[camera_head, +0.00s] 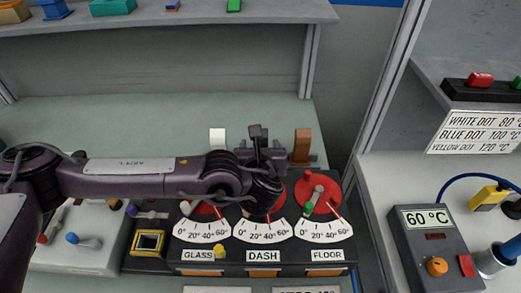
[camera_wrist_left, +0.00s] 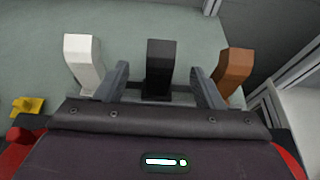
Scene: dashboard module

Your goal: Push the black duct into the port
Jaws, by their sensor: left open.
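The black duct (camera_wrist_left: 160,67) stands upright between the white duct (camera_wrist_left: 84,62) and the brown duct (camera_wrist_left: 232,70) in the left wrist view. My left gripper (camera_wrist_left: 159,80) is open, with one finger on each side of the black duct and a visible gap on both sides. In the head view my left arm reaches across the dashboard module from the left, and its gripper (camera_head: 258,152) is at the middle duct, behind the DASH dial. The arm and gripper hide most of the black duct there. The port is hidden. My right gripper is not in view.
The module front has red dials over the GLASS, DASH and FLOOR labels (camera_head: 263,256). A grey box with a 60 °C display (camera_head: 425,218) stands at the right. A shelf (camera_head: 200,17) with small blocks runs along the back. The green-grey surface (camera_head: 130,125) behind the module is clear.

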